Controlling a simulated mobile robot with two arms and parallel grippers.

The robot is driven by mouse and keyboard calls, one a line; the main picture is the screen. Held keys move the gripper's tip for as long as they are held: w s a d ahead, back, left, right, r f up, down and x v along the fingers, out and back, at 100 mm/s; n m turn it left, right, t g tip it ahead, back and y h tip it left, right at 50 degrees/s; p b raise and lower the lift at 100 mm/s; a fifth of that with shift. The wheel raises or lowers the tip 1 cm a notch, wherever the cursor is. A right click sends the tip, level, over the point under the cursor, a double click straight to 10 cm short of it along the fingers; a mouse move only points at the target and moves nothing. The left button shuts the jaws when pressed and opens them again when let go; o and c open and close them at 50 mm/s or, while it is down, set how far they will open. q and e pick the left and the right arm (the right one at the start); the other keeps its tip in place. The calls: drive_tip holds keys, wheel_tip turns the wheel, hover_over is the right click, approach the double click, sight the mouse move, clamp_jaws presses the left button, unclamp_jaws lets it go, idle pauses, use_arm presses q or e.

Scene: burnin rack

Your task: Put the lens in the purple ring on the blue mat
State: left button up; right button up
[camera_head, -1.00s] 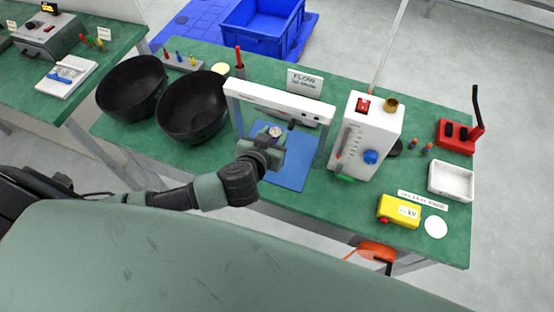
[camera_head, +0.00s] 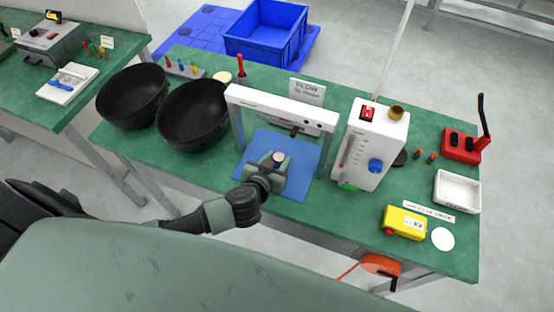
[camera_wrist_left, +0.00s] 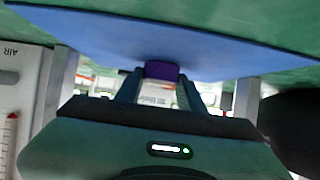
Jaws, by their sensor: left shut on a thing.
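My left gripper (camera_head: 279,162) is shut on a small round piece, the lens in the purple ring. From above it shows as a pale disc (camera_head: 279,157) between the fingers. In the left wrist view the purple ring (camera_wrist_left: 162,71) sits between the two fingertips, against the blue mat (camera_wrist_left: 215,45). The blue mat (camera_head: 295,186) lies on the green bench under the white frame, with my gripper over its middle. I cannot tell whether the ring touches the mat. My right gripper is in neither view.
A white ionizer-like frame (camera_head: 285,115) stands over the back of the mat. Black bowls (camera_head: 195,115) are to its left. A white flow meter box (camera_head: 375,145) stands close to its right. A yellow meter (camera_head: 404,222) and white tray (camera_head: 457,190) are farther right.

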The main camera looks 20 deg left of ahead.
use_arm(q)
drive_tip(key=o, duration=1.3)
drive_tip(key=shift+f, duration=0.1)
drive_tip(key=v, duration=1.2)
